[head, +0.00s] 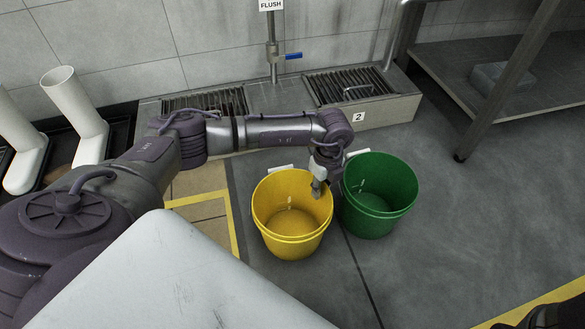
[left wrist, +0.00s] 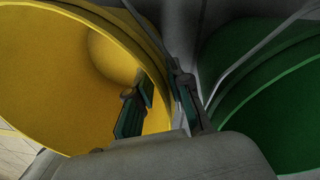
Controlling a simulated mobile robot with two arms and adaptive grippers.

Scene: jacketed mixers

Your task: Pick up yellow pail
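The yellow pail (head: 291,215) stands upright and empty on the floor in the head view. The green pail (head: 378,194) stands close to its right. My left gripper (head: 319,188) points down at the yellow pail's right rim, between the two pails. In the left wrist view, its fingers (left wrist: 160,106) straddle the yellow pail's wall (left wrist: 108,50), one inside and one outside, with a gap between them. The green pail (left wrist: 270,95) fills the right of that view. A dark part, perhaps of my right gripper (head: 548,317), shows at the lower right corner; its fingers are not clear.
A floor drain unit with grates (head: 347,86) lies along the wall behind the pails. A metal table (head: 500,75) stands at the back right. Open grey floor lies right of the green pail.

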